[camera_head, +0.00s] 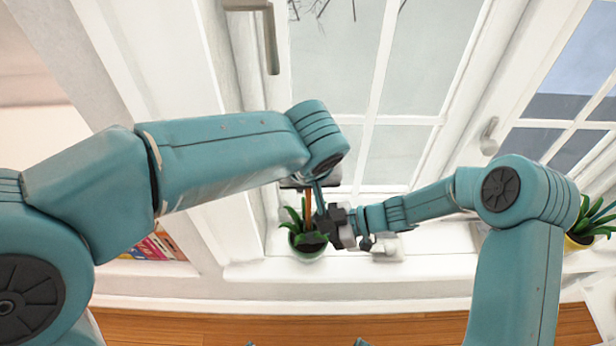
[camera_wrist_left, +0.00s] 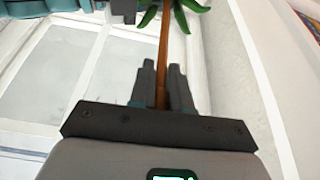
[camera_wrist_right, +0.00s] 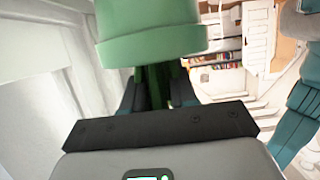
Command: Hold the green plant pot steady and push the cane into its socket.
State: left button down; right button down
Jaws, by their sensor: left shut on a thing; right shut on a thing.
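The green plant pot (camera_head: 308,254) stands on the white window sill, with spiky green leaves around its top. It also shows large in the right wrist view (camera_wrist_right: 150,38). The brown cane (camera_head: 308,207) stands roughly upright above the pot, its lower end hidden among leaves. My left gripper (camera_head: 313,187) is above the pot, shut on the cane, which runs between its fingers in the left wrist view (camera_wrist_left: 162,55). The socket is hidden.
The window sill (camera_head: 255,272) is clear in front of the pot. A small white object (camera_head: 385,250) is right of it, partly behind my right arm. Another potted plant (camera_head: 588,225) stands far right. Books (camera_head: 152,248) are at left. Window frames rise close behind.

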pick_arm(q)
jog(key=shift+f, duration=0.5)
jog(key=c, duration=1)
grip_release()
jog(key=v, duration=1.2)
